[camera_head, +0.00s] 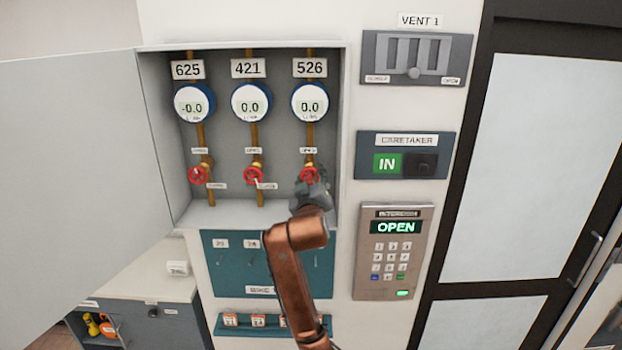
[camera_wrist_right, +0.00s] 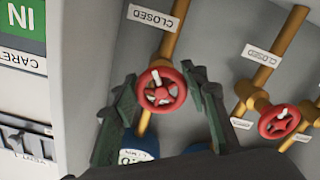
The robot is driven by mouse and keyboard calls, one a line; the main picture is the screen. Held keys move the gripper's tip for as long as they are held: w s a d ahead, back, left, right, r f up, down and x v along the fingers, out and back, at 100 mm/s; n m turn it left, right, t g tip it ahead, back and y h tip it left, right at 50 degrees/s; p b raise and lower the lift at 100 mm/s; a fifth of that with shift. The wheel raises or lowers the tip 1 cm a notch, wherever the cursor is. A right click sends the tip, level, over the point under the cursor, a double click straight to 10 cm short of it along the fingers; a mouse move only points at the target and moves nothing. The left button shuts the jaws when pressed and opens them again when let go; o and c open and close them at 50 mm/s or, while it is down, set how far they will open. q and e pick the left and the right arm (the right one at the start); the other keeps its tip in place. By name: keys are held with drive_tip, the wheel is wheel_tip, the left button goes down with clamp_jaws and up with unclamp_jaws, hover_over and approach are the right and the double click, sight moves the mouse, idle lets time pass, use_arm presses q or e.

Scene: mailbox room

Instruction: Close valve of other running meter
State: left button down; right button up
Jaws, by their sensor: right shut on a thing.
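Three meters hang in an open cabinet: 625 (camera_head: 193,103) reads -0.0, 421 (camera_head: 250,103) reads 0.0 and 526 (camera_head: 309,102) reads 0.0. Below them are the red valve wheels of 625 (camera_head: 199,175), 421 (camera_head: 253,175) and 526 (camera_head: 308,174). My right gripper (camera_head: 313,190) is at the 526 wheel and partly covers it. My left gripper is out of view.
The cabinet door (camera_head: 85,150) stands open at the left. A vent panel (camera_head: 416,58), a caretaker panel (camera_head: 404,155) and a keypad reading OPEN (camera_head: 393,252) are on the wall at the right. A blue-grey panel (camera_head: 230,268) is below the cabinet.

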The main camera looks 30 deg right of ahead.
idle(0.4)
drive_tip(key=o, duration=1.1)
drive_tip(key=shift+o, duration=0.2)
drive_tip(key=v, duration=1.2)
drive_tip(key=shift+f, duration=0.1)
